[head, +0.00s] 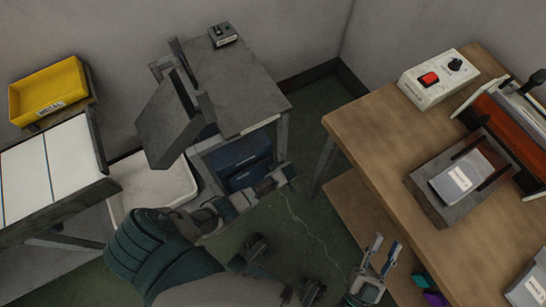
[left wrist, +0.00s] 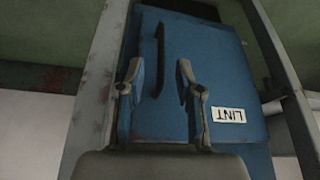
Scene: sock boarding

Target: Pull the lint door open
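The blue lint door (left wrist: 215,65) fills the middle of the left wrist view, inside a worn grey frame. It has a white LINT label (left wrist: 228,115) and a dark bar handle (left wrist: 159,60). My left gripper (left wrist: 158,72) is open, with one finger on each side of the handle's line; I cannot tell whether either touches it. In the head view blue panels (head: 243,160) show under the grey machine, and my left gripper (head: 287,174) is in front of their right part. My right gripper (head: 374,254) is open and empty, near the wooden bench.
The grey machine (head: 245,100) has a tilted flap on its left. The wooden bench (head: 380,130) with a control box (head: 438,78) is at right.

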